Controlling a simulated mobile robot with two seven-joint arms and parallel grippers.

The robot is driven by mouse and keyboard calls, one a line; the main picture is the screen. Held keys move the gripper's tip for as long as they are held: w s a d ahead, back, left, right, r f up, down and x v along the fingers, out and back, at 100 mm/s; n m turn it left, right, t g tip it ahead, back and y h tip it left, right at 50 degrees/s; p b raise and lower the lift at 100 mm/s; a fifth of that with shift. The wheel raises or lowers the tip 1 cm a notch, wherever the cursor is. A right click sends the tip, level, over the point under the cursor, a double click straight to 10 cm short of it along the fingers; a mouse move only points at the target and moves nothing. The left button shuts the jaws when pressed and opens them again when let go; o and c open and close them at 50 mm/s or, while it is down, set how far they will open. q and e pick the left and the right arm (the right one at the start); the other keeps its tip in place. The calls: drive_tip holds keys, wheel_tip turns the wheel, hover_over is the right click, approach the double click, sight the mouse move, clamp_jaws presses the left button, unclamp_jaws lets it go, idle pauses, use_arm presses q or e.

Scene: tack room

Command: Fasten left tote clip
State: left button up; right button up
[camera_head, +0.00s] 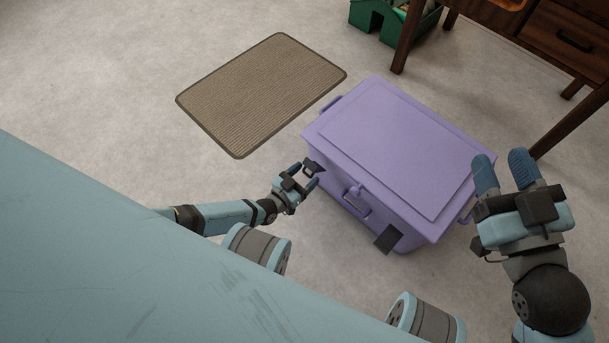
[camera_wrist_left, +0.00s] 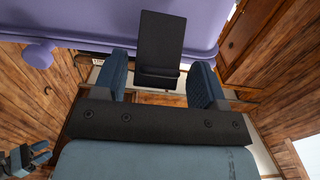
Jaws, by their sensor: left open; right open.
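The purple tote (camera_head: 395,155) stands on the floor with its lid on, and its front wall faces my body. The left tote clip (camera_head: 313,167), a small black plate, sticks out from the front wall near its left end. In the left wrist view the clip (camera_wrist_left: 162,38) shows as a dark plate with a lipped end. My left gripper (camera_head: 313,176) is open, with its fingers (camera_wrist_left: 160,80) on either side of the clip's lipped end; I cannot tell whether they touch it. My right gripper (camera_head: 503,165) is open and empty, above the tote's right end.
A second black clip (camera_head: 387,240) hangs at the right of the front wall. A purple latch piece and handle (camera_head: 356,202) sit between the clips. A brown mat (camera_head: 262,94) lies behind left. A wooden desk (camera_head: 550,40) and green caddy (camera_head: 385,22) stand at the back.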

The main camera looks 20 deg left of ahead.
sight(310, 164)
use_arm(q)
drive_tip(key=shift+c, duration=0.2)
